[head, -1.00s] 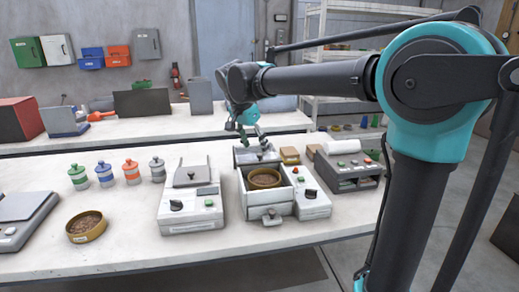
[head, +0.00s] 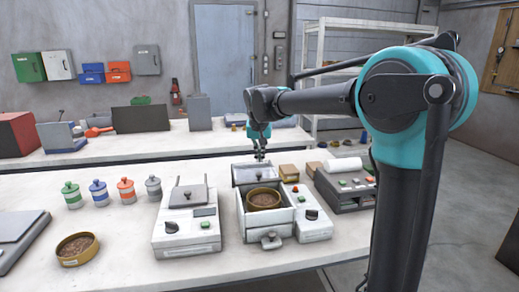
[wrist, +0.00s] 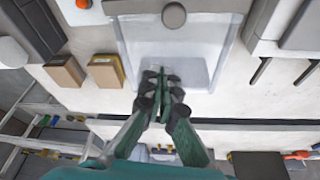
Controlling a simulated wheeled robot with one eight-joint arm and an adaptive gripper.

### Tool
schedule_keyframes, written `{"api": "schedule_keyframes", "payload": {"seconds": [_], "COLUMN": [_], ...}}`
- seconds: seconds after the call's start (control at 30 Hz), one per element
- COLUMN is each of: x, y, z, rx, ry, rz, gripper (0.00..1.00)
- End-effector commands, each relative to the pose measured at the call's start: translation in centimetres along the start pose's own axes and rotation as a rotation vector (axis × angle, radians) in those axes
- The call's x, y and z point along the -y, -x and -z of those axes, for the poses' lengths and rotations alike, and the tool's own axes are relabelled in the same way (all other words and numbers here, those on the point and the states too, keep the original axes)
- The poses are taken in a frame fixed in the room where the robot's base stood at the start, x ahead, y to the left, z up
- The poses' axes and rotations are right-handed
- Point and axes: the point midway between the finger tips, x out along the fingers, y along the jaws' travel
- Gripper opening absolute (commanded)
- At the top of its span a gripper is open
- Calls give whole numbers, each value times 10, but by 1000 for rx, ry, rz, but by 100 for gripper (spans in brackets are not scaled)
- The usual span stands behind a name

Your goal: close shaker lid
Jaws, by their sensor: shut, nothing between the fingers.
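The shaker (head: 253,222) is a white open-topped box with a tan bowl of brown pellets (head: 264,199) inside. Its lid (head: 245,176) is a pale see-through panel, open and standing tilted up at the back of the box. In the wrist view the lid (wrist: 195,45) spreads ahead of the fingers, with a round grey knob (wrist: 174,15) on it. My gripper (head: 260,157) is behind the upper edge of the lid, shut and empty. In the wrist view its fingertips (wrist: 161,78) are together and overlap the lid; whether they touch it I cannot tell.
A control box (head: 306,222) with buttons joins the shaker's right side. A white scale-like device (head: 187,230) stands to the left, and a dark-topped printer-like device (head: 346,187) to the right. Small brown boxes (head: 288,171) sit near the lid. A second bench (head: 165,147) is behind.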

Motion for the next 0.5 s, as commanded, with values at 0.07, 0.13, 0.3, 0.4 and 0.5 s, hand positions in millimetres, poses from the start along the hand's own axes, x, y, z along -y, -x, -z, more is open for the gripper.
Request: {"api": "schedule_keyframes", "payload": {"seconds": [0.07, 0.13, 0.3, 0.4, 0.5], "x": [0, 0, 0, 0, 0], "y": [-15, -27, -24, -20, -18], "z": [0, 0, -19, -29, -35], "rx": [0, 0, 0, 0, 0], "ry": [-1, -1, 0, -1, -1], "rz": [0, 0, 0, 0, 0], "gripper": [0, 0, 0, 0, 0]}}
